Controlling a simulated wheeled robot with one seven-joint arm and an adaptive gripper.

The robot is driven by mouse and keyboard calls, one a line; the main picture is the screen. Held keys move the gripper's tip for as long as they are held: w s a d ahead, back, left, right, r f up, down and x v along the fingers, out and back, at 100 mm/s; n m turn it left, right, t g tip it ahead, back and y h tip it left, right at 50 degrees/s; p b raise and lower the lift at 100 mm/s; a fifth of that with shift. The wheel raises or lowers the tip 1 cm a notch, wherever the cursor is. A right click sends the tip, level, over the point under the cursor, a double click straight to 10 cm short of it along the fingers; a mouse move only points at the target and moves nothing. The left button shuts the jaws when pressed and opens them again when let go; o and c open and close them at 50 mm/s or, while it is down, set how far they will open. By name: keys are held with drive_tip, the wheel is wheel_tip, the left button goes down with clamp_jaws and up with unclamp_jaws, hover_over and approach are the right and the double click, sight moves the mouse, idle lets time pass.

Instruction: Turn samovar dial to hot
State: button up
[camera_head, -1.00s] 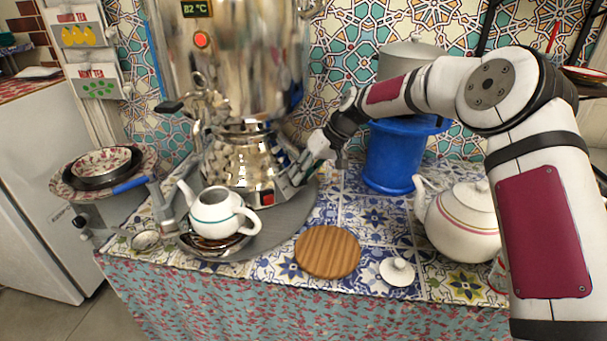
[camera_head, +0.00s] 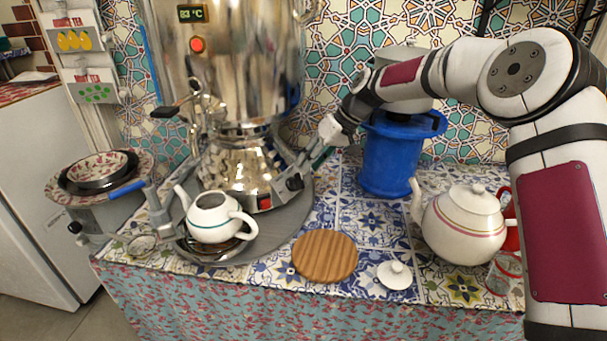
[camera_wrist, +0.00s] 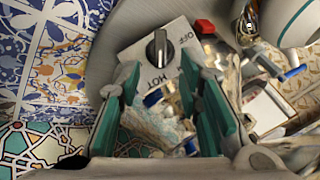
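The samovar (camera_head: 230,70) is a tall shiny metal urn on a round grey base, with a lit display reading about 83 °C. In the wrist view its dial (camera_wrist: 157,50) is a black knob on a light grey panel marked OFF and HOT. The knob's bar runs roughly up and down in the picture, one end towards HOT; which end is the pointer I cannot tell. My gripper (camera_wrist: 162,78) is open, its green-padded fingers apart, with the panel's HOT edge showing between and beyond the tips. In the head view my gripper (camera_head: 303,168) is beside the samovar's lower right.
A red switch (camera_wrist: 204,27) sits beside the dial panel. A small white teapot (camera_head: 212,217) stands at the samovar's front left. A blue container (camera_head: 388,162), larger teapot (camera_head: 465,225), wooden disc (camera_head: 325,256) and white lid (camera_head: 394,275) are to the right.

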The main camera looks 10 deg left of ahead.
drive_tip(key=v, duration=0.6)
drive_tip(key=s+d+r+m+h, duration=0.15)
drive_tip(key=s+d+r, duration=0.25)
drive_tip(key=s, duration=0.5)
drive_tip(key=s+d+r+m+h, duration=0.1)
drive_tip(key=s+d+r+h, duration=0.15)
drive_tip(key=s+d, duration=0.45)
drive_tip(key=s+d+r+m+h, duration=0.15)
drive_tip(key=s+r, duration=0.25)
drive_tip(key=s, duration=0.7)
drive_tip(key=s+d+f+m, duration=0.1)
drive_tip(key=s+d+f, duration=0.15)
drive_tip(key=s, duration=0.45)
drive_tip(key=s+d+f+m+t, duration=0.1)
drive_tip(key=s+d, duration=0.2)
drive_tip(key=s, duration=0.5)
drive_tip(key=s+d+f+m, duration=0.2)
drive_tip(key=s+d, duration=0.1)
drive_tip(key=s, duration=0.4)
wheel_tip(320, 180, up, 15)
drive_tip(key=t+p, duration=0.2)
drive_tip(key=p, duration=1.1)
drive_tip(key=shift+s+d+f+t+h, duration=0.2)
drive_tip(key=shift+s+f+t+h, duration=0.05)
drive_tip(key=shift+t+h, duration=0.2)
